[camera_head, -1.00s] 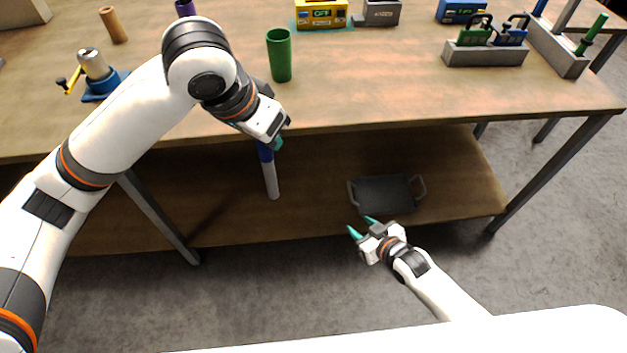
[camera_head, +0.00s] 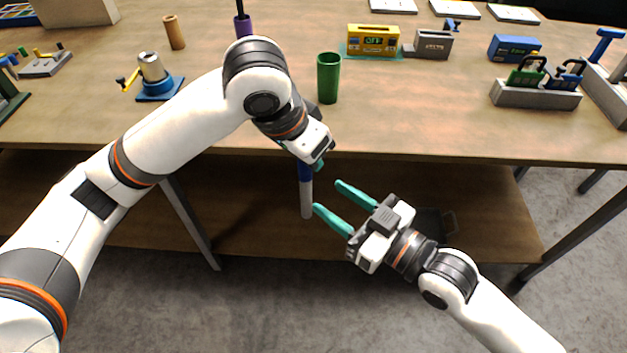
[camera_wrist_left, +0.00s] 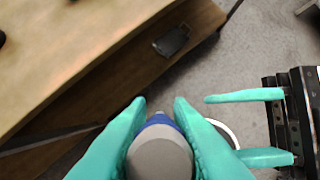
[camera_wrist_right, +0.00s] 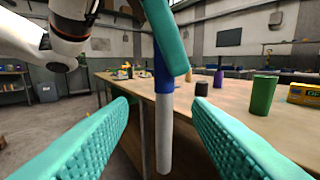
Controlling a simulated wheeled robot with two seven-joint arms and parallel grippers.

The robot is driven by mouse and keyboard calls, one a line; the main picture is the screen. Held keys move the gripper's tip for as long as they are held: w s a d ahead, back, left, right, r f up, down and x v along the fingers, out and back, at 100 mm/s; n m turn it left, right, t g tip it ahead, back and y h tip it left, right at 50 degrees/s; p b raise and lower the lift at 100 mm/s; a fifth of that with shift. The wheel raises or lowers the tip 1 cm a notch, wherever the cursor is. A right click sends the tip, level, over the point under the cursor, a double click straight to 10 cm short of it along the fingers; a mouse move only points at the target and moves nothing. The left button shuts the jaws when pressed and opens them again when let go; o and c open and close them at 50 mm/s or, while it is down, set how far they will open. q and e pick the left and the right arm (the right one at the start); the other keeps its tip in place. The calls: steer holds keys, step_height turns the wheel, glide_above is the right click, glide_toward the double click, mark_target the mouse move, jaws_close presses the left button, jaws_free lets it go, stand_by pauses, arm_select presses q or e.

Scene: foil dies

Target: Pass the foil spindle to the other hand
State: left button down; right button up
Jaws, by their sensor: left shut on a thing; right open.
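The foil spindle (camera_head: 306,198) is a rod with a blue part and a pale grey lower part. It hangs roughly upright below my left gripper (camera_head: 312,164), in front of the table edge. My left gripper is shut on it; in the left wrist view its rounded grey end (camera_wrist_left: 160,155) shows between the teal fingers. My right gripper (camera_head: 329,197) is open and empty, its fingertips pointing at the spindle's lower part. In the right wrist view the spindle (camera_wrist_right: 164,125) stands ahead between the spread fingers, with a gap on both sides. The left fingers cover its upper part.
The wooden table (camera_head: 440,130) has a lower shelf (camera_head: 260,215) behind the grippers. A green cup (camera_head: 328,78) stands near the table edge, close to my left wrist. A yellow device (camera_head: 373,41) and a grey rack (camera_head: 535,95) are farther right. A dark tray on the shelf is partly hidden.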

mark_target(306, 184)
steer(key=x, duration=1)
steer(key=shift+w+a, duration=0.1)
steer(key=shift+w, duration=0.05)
steer(key=shift+c, duration=0.6)
jaws_close()
arm_select(q)
steer(key=c, duration=1.2)
jaws_free()
